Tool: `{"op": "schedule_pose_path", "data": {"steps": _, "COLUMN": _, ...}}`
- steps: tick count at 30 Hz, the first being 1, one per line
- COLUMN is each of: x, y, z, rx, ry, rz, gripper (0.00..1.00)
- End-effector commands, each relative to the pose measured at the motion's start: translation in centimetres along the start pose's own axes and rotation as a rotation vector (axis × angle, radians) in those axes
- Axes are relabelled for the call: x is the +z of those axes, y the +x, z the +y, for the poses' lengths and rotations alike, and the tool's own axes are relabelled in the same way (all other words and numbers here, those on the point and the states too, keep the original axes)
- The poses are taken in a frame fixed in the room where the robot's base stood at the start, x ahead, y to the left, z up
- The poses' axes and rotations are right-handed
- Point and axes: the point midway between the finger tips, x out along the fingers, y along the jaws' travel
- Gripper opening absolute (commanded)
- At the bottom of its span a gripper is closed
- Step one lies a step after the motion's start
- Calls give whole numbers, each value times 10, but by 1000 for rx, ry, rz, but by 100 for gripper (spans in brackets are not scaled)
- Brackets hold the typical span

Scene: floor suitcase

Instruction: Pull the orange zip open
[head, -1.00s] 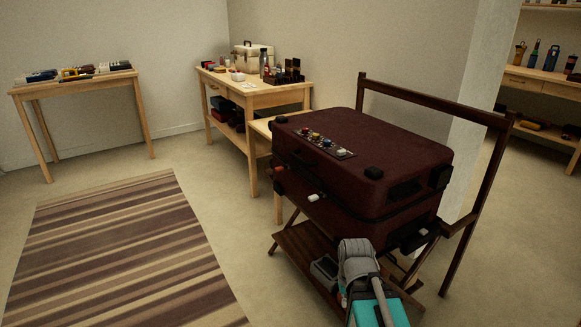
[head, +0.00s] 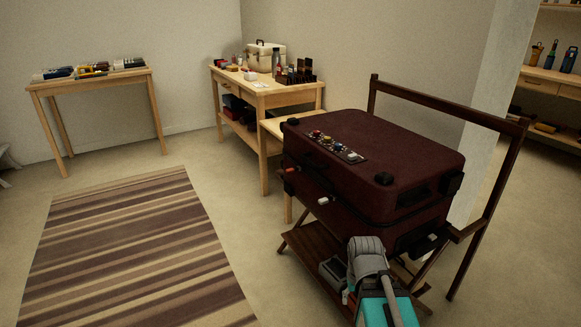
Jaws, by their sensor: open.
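The dark red suitcase (head: 375,160) lies flat and shut on a dark wooden folding rack. An orange zip pull (head: 291,169) sits at the left end of the seam on its front side. A white pull (head: 323,200) is further right along that side, lower down. Another pale tab (head: 432,237) shows near the right corner. My grey and teal arm is in front of the rack at the bottom, apart from the orange pull.
A panel with coloured knobs (head: 335,146) is on the suitcase top. The rack's tall back frame (head: 450,107) rises behind. A grey box-like thing (head: 333,270) shows beside my arm. A wooden bench (head: 268,98) stands behind left. Floor around the striped rug (head: 135,250) is clear.

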Motion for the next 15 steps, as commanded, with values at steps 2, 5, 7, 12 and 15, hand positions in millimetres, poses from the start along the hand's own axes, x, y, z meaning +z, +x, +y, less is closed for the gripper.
{"op": "schedule_pose_path", "data": {"steps": 2, "x": 0, "y": -20, "z": 0, "rx": 0, "ry": 0, "rz": 0, "gripper": 63}}
{"op": "schedule_pose_path", "data": {"steps": 5, "x": 0, "y": -35, "z": 0, "rx": 0, "ry": 0, "rz": 0, "gripper": 63}}
{"op": "schedule_pose_path", "data": {"steps": 7, "x": 0, "y": -45, "z": 0, "rx": 0, "ry": 0, "rz": 0, "gripper": 63}}
{"op": "schedule_pose_path", "data": {"steps": 12, "x": 0, "y": -60, "z": 0, "rx": 0, "ry": 0, "rz": 0, "gripper": 63}}
{"op": "schedule_pose_path", "data": {"steps": 15, "x": 0, "y": -63, "z": 0, "rx": 0, "ry": 0, "rz": 0, "gripper": 63}}
